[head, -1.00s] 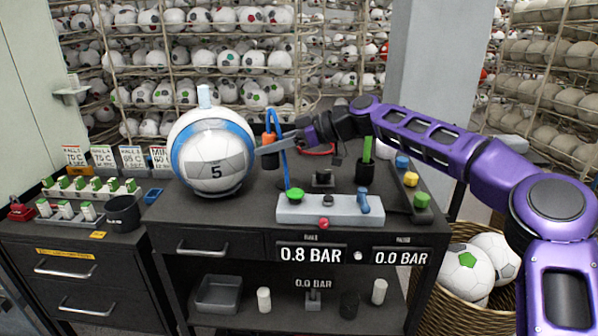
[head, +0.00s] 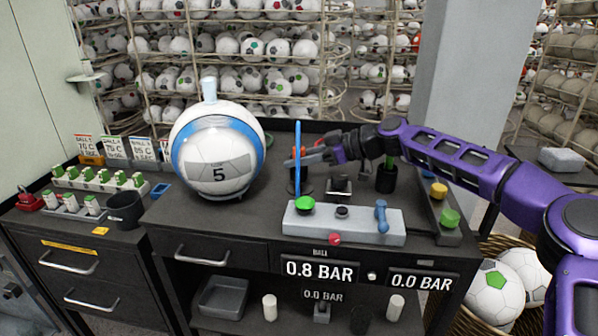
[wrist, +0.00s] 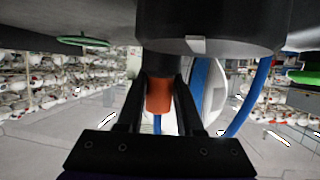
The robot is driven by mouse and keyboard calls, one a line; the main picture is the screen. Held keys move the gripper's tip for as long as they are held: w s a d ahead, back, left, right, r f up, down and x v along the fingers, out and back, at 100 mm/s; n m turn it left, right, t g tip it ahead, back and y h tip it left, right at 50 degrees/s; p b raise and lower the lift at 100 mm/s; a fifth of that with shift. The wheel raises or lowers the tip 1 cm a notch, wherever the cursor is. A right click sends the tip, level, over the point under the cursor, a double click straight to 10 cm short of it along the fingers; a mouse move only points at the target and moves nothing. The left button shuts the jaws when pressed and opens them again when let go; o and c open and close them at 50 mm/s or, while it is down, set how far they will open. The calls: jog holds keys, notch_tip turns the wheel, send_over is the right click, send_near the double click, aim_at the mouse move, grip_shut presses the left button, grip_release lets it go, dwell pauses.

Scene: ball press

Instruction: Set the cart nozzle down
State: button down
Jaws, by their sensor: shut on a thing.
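My gripper (head: 305,161) is shut on the cart nozzle, an orange and black piece (head: 298,180) with a blue hose rising in front of it. The nozzle is upright over the dark cart top, behind the left end of the grey control block (head: 343,227). I cannot tell whether its base touches the surface. In the wrist view, the fingers (wrist: 158,105) close on the nozzle's orange neck (wrist: 158,95), and a wide black cylinder fills the top. The blue hose (wrist: 245,105) loops at the right.
A black holder with a green-topped item (head: 386,178) is to the right. A black cup (head: 125,211) and vial racks stand left. The cart displays read 0.8 BAR (head: 319,270) and 0.0 BAR.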

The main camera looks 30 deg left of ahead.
jog(key=shift+f, duration=1.55)
jog(key=shift+f, duration=0.1)
jog(key=c, duration=0.5)
grip_release()
jog(key=shift+c, duration=0.2)
jog(key=v, duration=0.7)
jog(key=shift+d, duration=0.2)
